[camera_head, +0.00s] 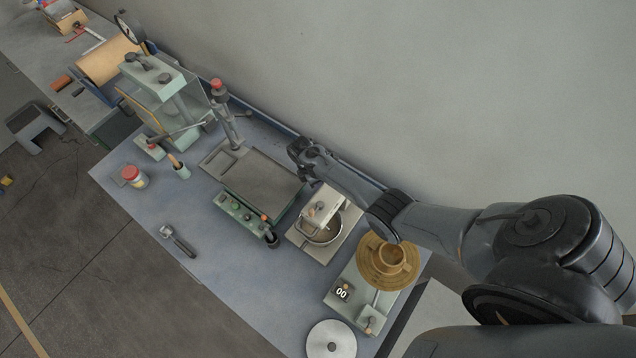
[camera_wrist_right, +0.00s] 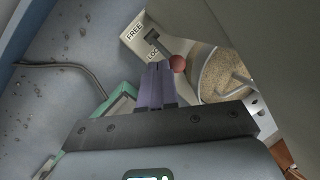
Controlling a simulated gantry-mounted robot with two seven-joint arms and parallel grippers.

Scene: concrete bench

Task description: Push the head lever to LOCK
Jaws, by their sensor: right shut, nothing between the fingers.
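The mixer (camera_head: 325,207) with its pale head and metal bowl stands on the bench, right of centre in the head view. In the right wrist view its label plate reads FREE (camera_wrist_right: 134,32) and, partly covered, LOC. The head lever's red-brown ball knob (camera_wrist_right: 178,63) shows just right of my fingertips. I cannot tell whether they touch, nor read the lever's exact setting. The mixer bowl (camera_wrist_right: 208,83) holds a tan, grainy content. My right gripper (camera_head: 301,152) reaches in behind the mixer; its fingers (camera_wrist_right: 158,68) are shut and empty. My left gripper is out of view.
A press-like stand with a flat dark plate (camera_head: 262,184) is left of the mixer. The wall runs close behind my right arm. The front left bench is mostly clear.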

